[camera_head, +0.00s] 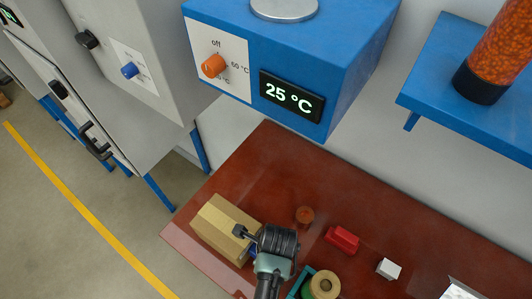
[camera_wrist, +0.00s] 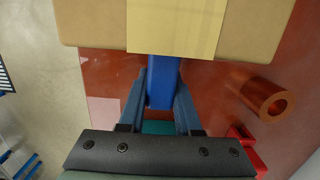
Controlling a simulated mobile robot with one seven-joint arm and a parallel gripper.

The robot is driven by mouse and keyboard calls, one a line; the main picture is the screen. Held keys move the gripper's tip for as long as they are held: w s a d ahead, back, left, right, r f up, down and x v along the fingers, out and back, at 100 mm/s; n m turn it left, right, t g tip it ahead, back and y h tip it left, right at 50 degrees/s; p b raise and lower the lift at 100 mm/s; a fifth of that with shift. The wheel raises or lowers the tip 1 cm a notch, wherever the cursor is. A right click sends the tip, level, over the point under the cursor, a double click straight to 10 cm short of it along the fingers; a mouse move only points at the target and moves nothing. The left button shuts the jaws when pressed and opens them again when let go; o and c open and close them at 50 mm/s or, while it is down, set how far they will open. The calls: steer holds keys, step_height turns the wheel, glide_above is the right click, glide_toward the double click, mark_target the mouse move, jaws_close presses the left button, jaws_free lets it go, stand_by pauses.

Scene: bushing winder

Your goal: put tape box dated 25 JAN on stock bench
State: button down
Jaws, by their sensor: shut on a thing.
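My gripper (camera_wrist: 163,78) has its two fingers on either side of a narrow blue block (camera_wrist: 163,90), and is shut on it. A bit of blue also shows beside my gripper in the head view. No date is readable on the blue block, so I cannot tell whether it is the 25 JAN tape box. A brown carton (camera_head: 224,228) with a yellow strip lies just beyond the fingertips; it fills the top of the wrist view (camera_wrist: 95,22). No date is readable on it either. I cannot tell which surface is the stock bench.
A blue shelf (camera_head: 435,85) is at upper right.

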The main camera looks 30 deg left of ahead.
steer(key=c, duration=0.6)
jaws_free()
steer(key=shift+f, duration=0.1)
step_height(320, 180, up, 12)
steer(key=d, duration=0.1)
steer(key=shift+d, duration=0.2)
